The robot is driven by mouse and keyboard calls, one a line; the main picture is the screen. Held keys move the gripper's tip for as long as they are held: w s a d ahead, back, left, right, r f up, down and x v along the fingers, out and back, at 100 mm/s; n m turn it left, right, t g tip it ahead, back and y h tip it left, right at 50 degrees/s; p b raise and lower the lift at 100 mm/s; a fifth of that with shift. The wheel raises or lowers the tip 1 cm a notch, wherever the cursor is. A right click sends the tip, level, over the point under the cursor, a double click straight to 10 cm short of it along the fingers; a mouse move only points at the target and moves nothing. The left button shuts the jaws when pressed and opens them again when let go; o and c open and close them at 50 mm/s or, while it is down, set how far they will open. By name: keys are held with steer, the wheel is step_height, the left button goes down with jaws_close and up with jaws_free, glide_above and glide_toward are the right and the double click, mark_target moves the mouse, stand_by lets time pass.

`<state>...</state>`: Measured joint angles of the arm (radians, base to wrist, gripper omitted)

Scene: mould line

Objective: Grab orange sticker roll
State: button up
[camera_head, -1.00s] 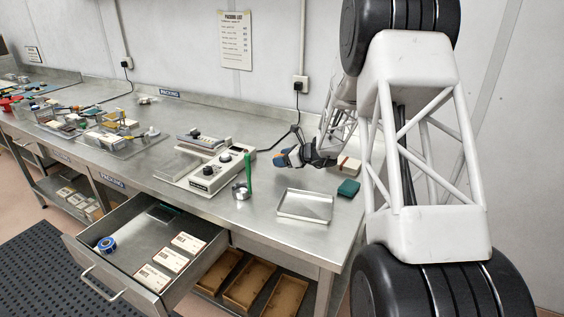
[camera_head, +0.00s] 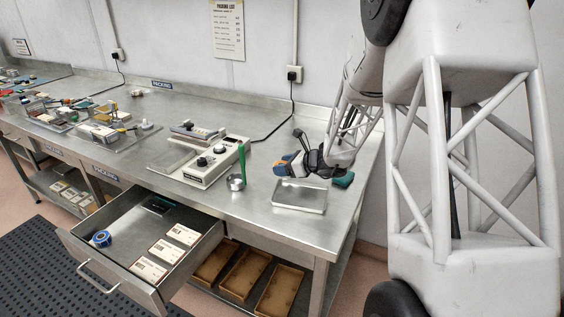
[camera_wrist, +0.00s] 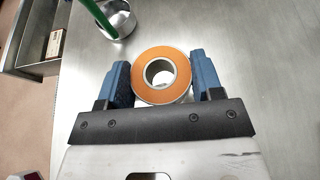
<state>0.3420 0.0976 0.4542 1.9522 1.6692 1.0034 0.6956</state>
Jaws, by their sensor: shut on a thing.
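The orange sticker roll (camera_wrist: 143,88) is a ring with a pale core, seen from above in the wrist view. My gripper (camera_wrist: 160,82) is shut on it, with one blue finger against each side of the roll. In the head view my gripper (camera_head: 278,167) is over the steel bench, just behind the shallow metal tray. The roll shows there only as a small orange patch (camera_head: 282,163) at the fingers. How far it is above the bench is hard to tell.
A shallow metal tray (camera_head: 299,208) lies just in front of my gripper. To the left stand a metal cup (camera_head: 236,183) with a green-handled tool and a sealer device (camera_head: 214,162). An open drawer (camera_head: 204,248) holds labelled boxes and a blue roll (camera_head: 102,238).

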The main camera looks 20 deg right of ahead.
steer(key=shift+s, duration=0.55)
